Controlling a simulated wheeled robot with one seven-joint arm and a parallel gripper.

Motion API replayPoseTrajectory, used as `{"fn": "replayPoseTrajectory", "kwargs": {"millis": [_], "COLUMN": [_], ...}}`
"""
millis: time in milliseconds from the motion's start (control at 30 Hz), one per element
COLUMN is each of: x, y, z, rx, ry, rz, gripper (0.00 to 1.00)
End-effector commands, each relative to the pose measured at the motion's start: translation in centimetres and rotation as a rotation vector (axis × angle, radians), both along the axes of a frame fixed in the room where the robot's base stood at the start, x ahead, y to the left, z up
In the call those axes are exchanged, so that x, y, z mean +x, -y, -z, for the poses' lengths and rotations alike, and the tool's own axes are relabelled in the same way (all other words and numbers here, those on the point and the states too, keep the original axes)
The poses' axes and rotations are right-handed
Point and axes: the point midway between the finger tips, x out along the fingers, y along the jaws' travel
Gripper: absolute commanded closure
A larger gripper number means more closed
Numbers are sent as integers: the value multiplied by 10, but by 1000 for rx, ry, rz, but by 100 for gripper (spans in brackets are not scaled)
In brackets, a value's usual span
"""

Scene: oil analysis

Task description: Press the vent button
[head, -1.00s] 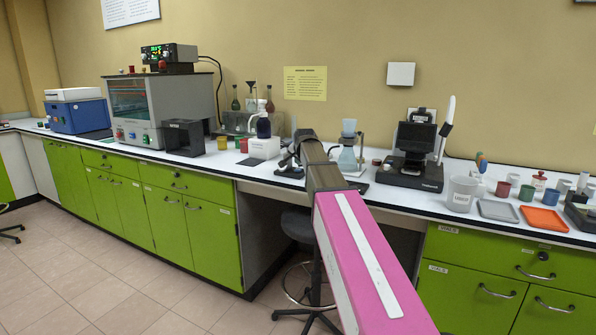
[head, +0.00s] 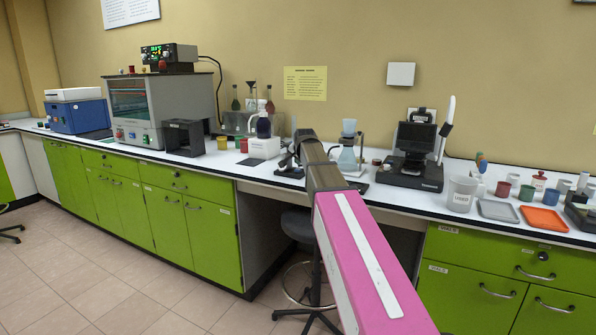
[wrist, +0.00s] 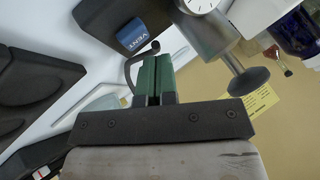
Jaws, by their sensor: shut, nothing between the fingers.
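In the wrist view, my gripper (wrist: 153,62) is shut, with its two green fingers together and nothing between them. Just beyond the fingertips, slightly left, is a dark block with a blue face lettered VENT (wrist: 133,36). A thin bent dark lever (wrist: 131,66) curves close beside the fingertips; I cannot tell whether it touches them. A separate press surface on the vent block cannot be made out. In the head view, my arm reaches over the bench and hides the gripper and most of the small apparatus there.
A metal cylinder with a round dial (wrist: 205,32) and a dark knob (wrist: 249,81) stand close right of the fingers. A black instrument (head: 412,165) stands farther right.

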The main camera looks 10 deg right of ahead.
Motion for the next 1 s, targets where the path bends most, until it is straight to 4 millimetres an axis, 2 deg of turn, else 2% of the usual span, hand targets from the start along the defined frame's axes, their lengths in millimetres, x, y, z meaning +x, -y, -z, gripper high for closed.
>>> {"fn": "replayPoseTrajectory", "kwargs": {"millis": [1000], "x": [0], "y": [0], "z": [9], "rx": [0], "ry": [0], "rz": [0], "gripper": [100]}}
